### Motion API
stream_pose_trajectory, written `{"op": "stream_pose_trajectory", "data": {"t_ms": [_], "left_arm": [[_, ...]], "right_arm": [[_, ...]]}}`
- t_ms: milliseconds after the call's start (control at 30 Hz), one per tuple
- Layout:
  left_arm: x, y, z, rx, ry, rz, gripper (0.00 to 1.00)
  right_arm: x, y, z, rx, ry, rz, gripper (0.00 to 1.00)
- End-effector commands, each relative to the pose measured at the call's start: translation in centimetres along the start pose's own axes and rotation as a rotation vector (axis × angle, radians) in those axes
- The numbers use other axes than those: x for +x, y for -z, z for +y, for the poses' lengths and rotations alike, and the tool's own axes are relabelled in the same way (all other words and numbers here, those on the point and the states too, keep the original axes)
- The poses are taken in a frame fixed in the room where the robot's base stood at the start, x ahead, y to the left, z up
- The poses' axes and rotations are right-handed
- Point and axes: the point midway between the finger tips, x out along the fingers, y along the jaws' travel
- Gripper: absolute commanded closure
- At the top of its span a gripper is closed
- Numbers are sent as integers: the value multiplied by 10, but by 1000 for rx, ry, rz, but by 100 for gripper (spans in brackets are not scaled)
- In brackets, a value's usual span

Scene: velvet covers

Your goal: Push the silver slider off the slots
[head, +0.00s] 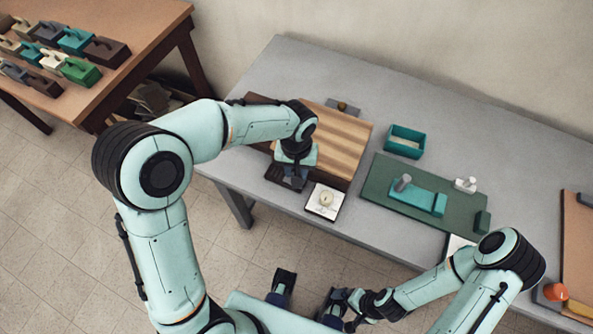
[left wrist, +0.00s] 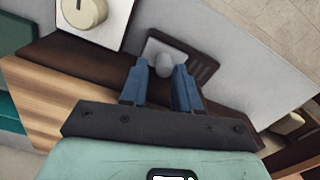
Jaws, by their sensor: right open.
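The silver slider (left wrist: 153,48) is a pale plate with a rounded knob (left wrist: 165,66). It sits on a dark slotted panel (left wrist: 204,71), with several slots showing to its right in the left wrist view. My left gripper (left wrist: 161,73) has its two blue fingers either side of the knob; whether they press on it I cannot tell. In the head view my left gripper (head: 291,178) points down over the dark panel (head: 277,180) and hides most of the slider. My right gripper (head: 338,308) is small and low in the head view, open, away from the table.
A white plate with a round cream knob (head: 326,198) is beside the slotted panel. A striped wooden board (head: 345,137) lies behind. A teal tray (head: 405,141) and a green mat (head: 380,170) with a teal block are right. Bare grey table (head: 330,70) lies at the back.

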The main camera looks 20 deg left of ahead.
Motion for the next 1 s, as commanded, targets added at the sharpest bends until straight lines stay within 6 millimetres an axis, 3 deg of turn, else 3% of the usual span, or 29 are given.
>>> {"op": "stream_pose_trajectory", "data": {"t_ms": [300,500,1000], "left_arm": [[-74,1,1,1,-3,5,69],[-104,0,2,2,-2,3,69],[-114,0,1,2,0,0,69]], "right_arm": [[-10,1,-4,-1,1,4,0],[-14,1,-5,-2,2,5,0],[-15,1,-6,-2,2,5,0]]}}
